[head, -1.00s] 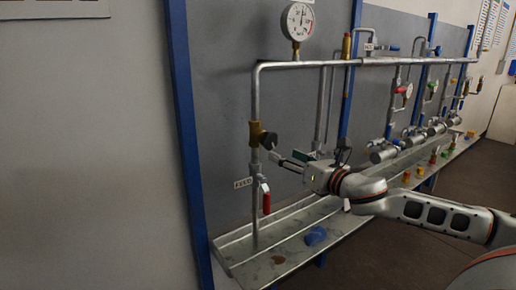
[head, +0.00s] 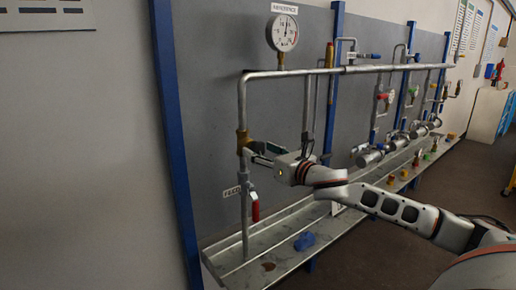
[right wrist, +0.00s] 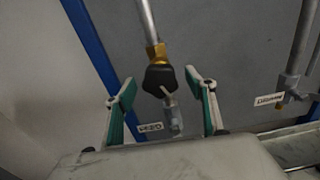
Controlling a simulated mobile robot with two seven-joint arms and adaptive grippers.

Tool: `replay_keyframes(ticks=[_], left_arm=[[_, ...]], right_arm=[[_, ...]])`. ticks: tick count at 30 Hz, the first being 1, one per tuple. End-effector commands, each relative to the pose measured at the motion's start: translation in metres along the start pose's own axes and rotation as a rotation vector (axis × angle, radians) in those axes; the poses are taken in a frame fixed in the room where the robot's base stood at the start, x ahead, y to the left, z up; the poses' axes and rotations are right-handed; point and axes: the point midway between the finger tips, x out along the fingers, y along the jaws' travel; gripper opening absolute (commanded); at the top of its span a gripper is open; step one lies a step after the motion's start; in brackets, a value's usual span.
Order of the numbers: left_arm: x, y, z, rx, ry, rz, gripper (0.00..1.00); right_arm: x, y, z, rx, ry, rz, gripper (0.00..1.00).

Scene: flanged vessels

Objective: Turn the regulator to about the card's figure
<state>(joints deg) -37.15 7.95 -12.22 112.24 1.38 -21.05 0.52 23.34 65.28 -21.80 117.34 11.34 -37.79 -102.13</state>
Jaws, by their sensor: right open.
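The regulator is a brass body (head: 243,139) on the left upright pipe, with a black knob (right wrist: 160,77) on its front. The knob shows best in the right wrist view, with a pale mark on its face. My right gripper (head: 259,154) is at the regulator and hides most of the knob in the head view. In the right wrist view its green-backed fingers (right wrist: 159,84) are open, one on each side of the knob, with a gap on both sides. A dial gauge (head: 283,33) stands on the pipe above, under a "REFERENCE" label. I cannot read a figure card.
A red-handled valve (head: 255,207) hangs just below the regulator, beside a small "FEED" label (head: 231,191). A metal tray (head: 226,264) runs underneath with a blue cloth-like item (head: 305,241). A blue post (head: 172,130) stands to the left. Other pipe branches lie right.

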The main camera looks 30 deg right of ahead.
Motion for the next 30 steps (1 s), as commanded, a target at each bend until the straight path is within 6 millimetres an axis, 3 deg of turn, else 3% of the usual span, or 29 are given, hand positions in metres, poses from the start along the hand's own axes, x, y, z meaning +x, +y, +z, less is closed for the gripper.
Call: replay_keyframes(ticks=[6,16,21,30], left_arm=[[-0.001,-0.001,-0.003,0.001,0.001,-0.001,0.23],[-0.002,-0.001,-0.004,0.001,0.002,-0.002,0.23],[-0.002,-0.002,-0.005,0.001,0.005,-0.002,0.23],[-0.008,-0.004,-0.017,0.002,0.009,-0.003,0.23]], right_arm=[[0.016,0.0,0.001,0.001,-0.001,0.001,0.55],[0.019,0.001,-0.001,0.0,0.001,0.001,0.55],[0.019,0.001,0.0,0.0,0.0,0.001,0.17],[0.018,0.0,0.002,0.062,0.002,0.0,0.17]])
